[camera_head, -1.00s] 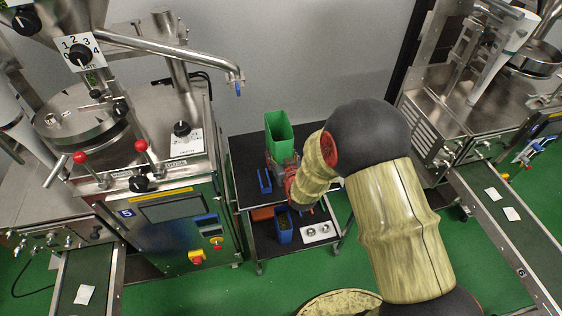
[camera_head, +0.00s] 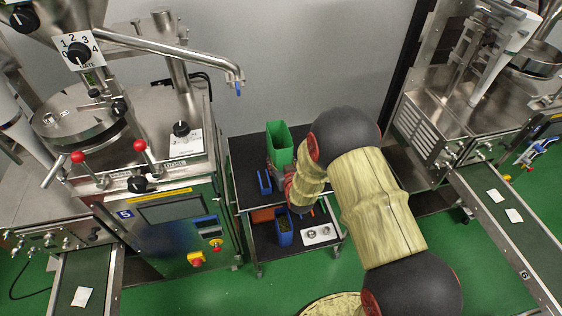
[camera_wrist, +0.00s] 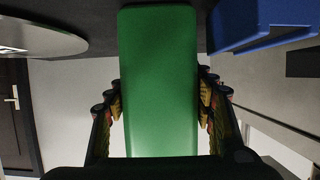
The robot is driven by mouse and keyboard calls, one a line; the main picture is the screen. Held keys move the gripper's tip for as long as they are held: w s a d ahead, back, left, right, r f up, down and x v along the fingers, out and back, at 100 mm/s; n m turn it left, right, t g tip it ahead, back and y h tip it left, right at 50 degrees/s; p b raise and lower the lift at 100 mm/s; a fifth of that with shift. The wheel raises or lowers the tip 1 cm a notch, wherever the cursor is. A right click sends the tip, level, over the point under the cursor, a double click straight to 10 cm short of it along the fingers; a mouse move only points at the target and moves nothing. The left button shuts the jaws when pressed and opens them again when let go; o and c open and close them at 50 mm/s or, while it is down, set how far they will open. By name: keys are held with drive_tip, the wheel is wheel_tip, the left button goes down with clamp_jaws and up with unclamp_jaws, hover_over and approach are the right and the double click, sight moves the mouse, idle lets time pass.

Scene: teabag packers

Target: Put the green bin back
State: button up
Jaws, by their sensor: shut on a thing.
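The green bin (camera_head: 279,146) is on the dark top shelf of the cart (camera_head: 246,153) between the two machines. It looks upright, with its open top facing up. In the wrist view the green bin (camera_wrist: 158,80) fills the middle, between my two fingers. My gripper (camera_wrist: 160,108) is shut on the bin, with one finger on each side. In the head view my arm comes in from the right and hides part of the gripper and the bin's lower part. I cannot tell whether the bin's base touches the shelf.
A small blue holder (camera_head: 265,183) stands on the top shelf just left of my gripper. The lower shelf holds a blue bin (camera_head: 284,232) and a white plate with round pieces (camera_head: 318,235). Machines stand close on the left (camera_head: 160,200) and right (camera_head: 440,130).

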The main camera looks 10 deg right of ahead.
drive_tip(key=shift+f, duration=0.15)
drive_tip(key=o, duration=1.6)
drive_tip(key=shift+c, duration=0.2)
